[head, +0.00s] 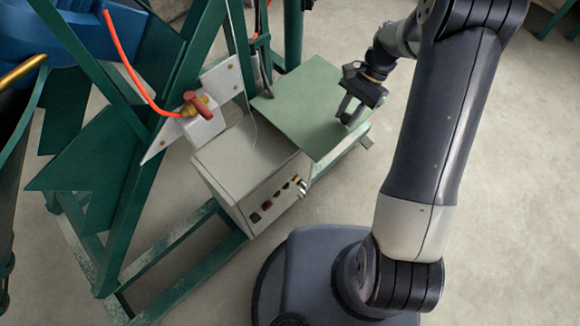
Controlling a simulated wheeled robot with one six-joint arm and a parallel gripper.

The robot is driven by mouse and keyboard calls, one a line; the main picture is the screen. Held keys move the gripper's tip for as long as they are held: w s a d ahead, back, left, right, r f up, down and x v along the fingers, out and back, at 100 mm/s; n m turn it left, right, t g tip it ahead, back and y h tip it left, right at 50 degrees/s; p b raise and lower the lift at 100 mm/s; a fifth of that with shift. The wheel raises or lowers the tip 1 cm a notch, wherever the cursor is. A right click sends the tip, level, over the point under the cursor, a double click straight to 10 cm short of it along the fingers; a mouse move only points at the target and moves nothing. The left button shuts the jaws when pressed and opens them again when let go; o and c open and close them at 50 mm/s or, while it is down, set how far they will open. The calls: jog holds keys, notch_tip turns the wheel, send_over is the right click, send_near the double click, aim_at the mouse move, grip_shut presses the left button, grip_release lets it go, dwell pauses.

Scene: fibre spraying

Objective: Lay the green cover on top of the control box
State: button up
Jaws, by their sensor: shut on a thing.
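The green cover (309,98) is a flat sheet in the middle of the head view. My gripper (350,113) is at its right part and shut on it; the exact grip is partly hidden by the fingers. The control box (240,157) is a grey-beige box with its top in view and switches on its front face. The cover lies to the right of the box top and behind it, its left edge along the box's right edge. Most of the box top is bare. I cannot tell whether the cover touches the box.
A green steel frame (173,240) carries the box and rises on the left. A white bracket with a red-handled valve (196,104) and an orange hose (126,60) stand close behind the box. A thin cable hangs by the box top. Open concrete floor (507,200) lies to the right.

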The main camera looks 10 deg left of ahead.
jog(key=s+a+f+b, duration=0.3)
jog(key=s+a+b, duration=0.5)
jog(key=s+a, duration=0.5)
jog(key=shift+s+a+f, duration=0.2)
jog(key=shift+s+f, duration=0.1)
jog(key=shift+s, duration=0.95)
jog(key=o, duration=1)
jog(key=p+v, duration=0.3)
jog(key=v, duration=0.9)
jog(key=shift+r, duration=0.1)
